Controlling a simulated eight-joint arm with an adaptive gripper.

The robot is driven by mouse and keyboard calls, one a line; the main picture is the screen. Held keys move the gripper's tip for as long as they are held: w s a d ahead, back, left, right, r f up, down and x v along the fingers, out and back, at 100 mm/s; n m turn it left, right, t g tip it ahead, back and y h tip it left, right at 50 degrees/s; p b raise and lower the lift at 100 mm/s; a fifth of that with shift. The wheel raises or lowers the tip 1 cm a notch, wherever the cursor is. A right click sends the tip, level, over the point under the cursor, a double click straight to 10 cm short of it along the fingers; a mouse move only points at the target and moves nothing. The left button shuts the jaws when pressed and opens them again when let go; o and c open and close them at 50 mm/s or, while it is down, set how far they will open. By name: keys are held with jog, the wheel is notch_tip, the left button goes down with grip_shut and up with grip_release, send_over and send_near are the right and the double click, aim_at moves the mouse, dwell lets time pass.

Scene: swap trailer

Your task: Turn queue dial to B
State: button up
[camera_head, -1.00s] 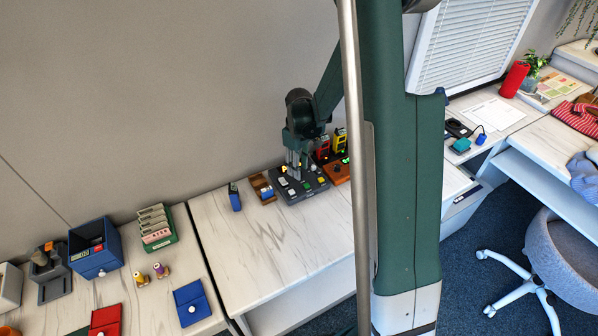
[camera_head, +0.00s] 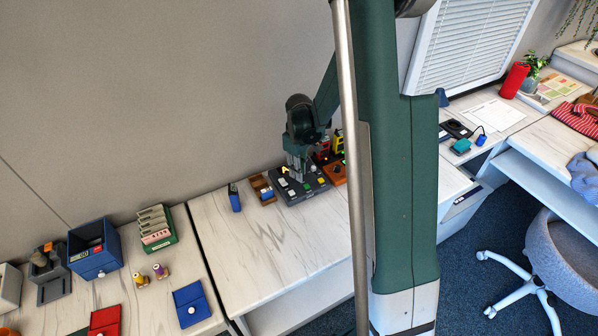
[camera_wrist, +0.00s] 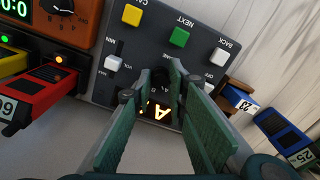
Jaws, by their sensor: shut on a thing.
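The dark grey panel (camera_head: 304,194) with coloured buttons sits on the white desk by the wall. It fills the upper middle of the wrist view (camera_wrist: 140,45), with a yellow CALL-side button, a green NEXT button and a white BACK button. The dark queue dial (camera_wrist: 164,78) stands between my fingertips and is mostly hidden by them. A letter A (camera_wrist: 162,112) glows yellow beside it; other marks there are partly covered. My gripper (camera_wrist: 163,86) is shut on the dial, a finger at each side. In the head view my gripper (camera_head: 298,172) reaches down onto the panel.
A brown box (camera_wrist: 77,22) with a green display and red (camera_wrist: 45,95) and yellow handsets stand beside the panel. A brown holder (camera_head: 262,188) and a blue pager (camera_head: 234,197) stand on its other side. The desk front (camera_head: 270,240) is clear.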

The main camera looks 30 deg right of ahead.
jog(key=shift+m, duration=0.5)
jog(key=m+b, duration=0.1)
jog(key=m, duration=0.2)
jog(key=shift+b, duration=0.4)
jog(key=shift+m+b, duration=0.55)
jog(key=shift+m, duration=1.85)
jog(key=o, duration=0.9)
jog(key=shift+r, duration=0.1)
jog(key=shift+r, duration=5.9)
